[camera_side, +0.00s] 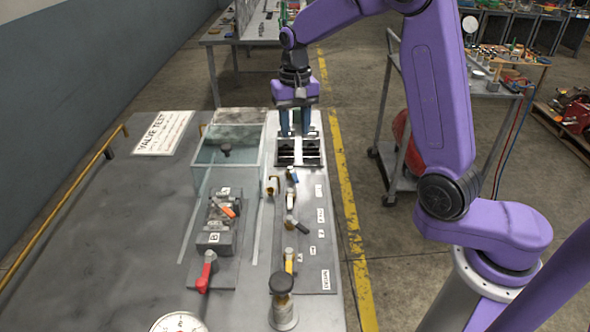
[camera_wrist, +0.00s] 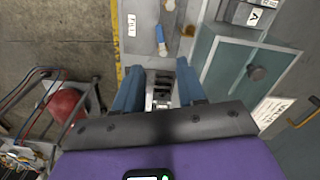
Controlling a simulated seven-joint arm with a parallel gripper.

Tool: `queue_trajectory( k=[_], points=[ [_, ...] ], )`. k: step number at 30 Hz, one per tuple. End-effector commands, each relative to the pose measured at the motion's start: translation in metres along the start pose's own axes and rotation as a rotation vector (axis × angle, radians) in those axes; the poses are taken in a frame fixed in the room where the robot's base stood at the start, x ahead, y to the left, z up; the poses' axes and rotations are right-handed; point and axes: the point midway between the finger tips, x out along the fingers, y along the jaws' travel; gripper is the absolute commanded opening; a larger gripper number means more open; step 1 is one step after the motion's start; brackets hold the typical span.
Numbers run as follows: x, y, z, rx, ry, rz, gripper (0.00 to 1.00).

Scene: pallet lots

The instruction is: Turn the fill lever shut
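The blue-handled lever (camera_side: 292,174) sits at the far end of the valve row on the grey panel. In the wrist view the blue lever (camera_wrist: 160,40) lies beside a white label (camera_wrist: 131,25) that reads FILL. Its handle points roughly toward my gripper. My gripper (camera_side: 295,133) points down above the dark slotted rack, beyond the blue lever and apart from it. In the wrist view my gripper (camera_wrist: 159,88) has its two blue fingers spread, with nothing between them but the rack below. I cannot tell whether the valve is open.
The slotted rack (camera_side: 299,163) lies under my gripper. A clear tank (camera_side: 205,180) stands left of the row. Nearer are a dark lever (camera_side: 298,225), a yellow lever (camera_side: 289,263), a red lever (camera_side: 205,275) and a black-topped post (camera_side: 283,310).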

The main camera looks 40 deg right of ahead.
Motion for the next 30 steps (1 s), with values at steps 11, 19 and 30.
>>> queue_trajectory(
  k=[11, 19, 30],
  points=[
    [0.073, 0.000, 0.001, -0.002, -0.005, 0.002, 0.40],
    [0.117, 0.000, 0.001, -0.002, -0.003, 0.001, 0.40],
    [0.136, 0.000, 0.000, -0.001, 0.001, -0.001, 0.40]
  ],
)
